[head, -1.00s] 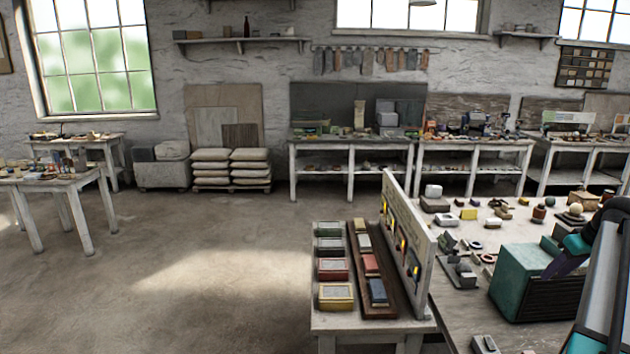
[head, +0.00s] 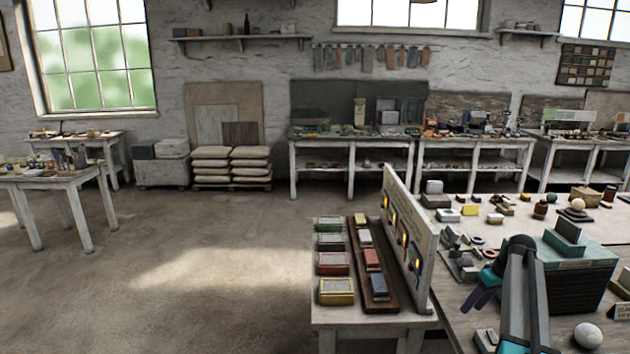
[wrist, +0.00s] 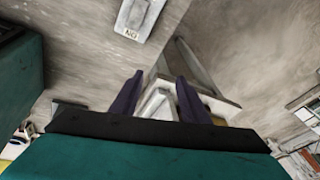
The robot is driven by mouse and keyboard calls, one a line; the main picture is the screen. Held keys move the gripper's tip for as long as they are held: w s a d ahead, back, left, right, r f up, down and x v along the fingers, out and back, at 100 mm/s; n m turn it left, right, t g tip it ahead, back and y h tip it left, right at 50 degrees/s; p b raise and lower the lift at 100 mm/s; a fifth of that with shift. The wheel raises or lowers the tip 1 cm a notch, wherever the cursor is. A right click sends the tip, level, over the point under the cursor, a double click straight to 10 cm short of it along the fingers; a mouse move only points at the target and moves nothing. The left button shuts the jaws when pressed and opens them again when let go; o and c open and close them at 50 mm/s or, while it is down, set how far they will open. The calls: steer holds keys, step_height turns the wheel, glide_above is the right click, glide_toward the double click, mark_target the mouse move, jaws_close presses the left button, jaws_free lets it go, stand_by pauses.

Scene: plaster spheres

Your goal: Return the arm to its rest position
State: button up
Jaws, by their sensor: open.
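My gripper (head: 482,297) is over the near part of the right-hand bench, left of the dark green box. Its purple fingers point down and to the left. In the wrist view my gripper (wrist: 158,98) shows two purple fingers spread apart with nothing held between them. My grey arm link reaches up from the bottom edge of the head view. A white plaster sphere (head: 587,336) lies on the bench at the lower right, apart from my gripper. A second pale sphere (head: 578,204) sits on a dark stand farther back.
The green box (head: 592,272) stands close to the right of my arm. An upright panel with yellow lights (head: 408,240) stands left of my gripper. A side table (head: 340,316) holds several coloured boxes beside a brown tray (head: 386,296). Open floor (head: 200,270) lies to the left.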

steer(key=s+a+f+n+g+b, duration=0.2)
steer(key=s+a+f+g, duration=0.15)
steer(key=a+f, duration=1.45)
steer(key=s+a+f+g+b, duration=0.1)
steer(key=s+a+f, duration=0.45)
steer(key=f, duration=0.25)
steer(key=s+a+f+g+b, duration=0.1)
steer(key=s+a+f, duration=0.4)
steer(key=a+f, duration=0.25)
steer(key=s+a+f+g+b, duration=0.1)
steer(key=s+a+f, duration=0.3)
steer(key=s+f, duration=0.3)
steer(key=s+a+f+g+b, duration=0.15)
steer(key=s+a+f, duration=0.25)
steer(key=s, duration=0.5)
steer(key=s+f+m+h, duration=0.3)
steer(key=s+m, duration=0.2)
steer(key=s, duration=0.8)
steer(key=shift+s+b, duration=0.4)
steer(key=shift+f, duration=0.1)
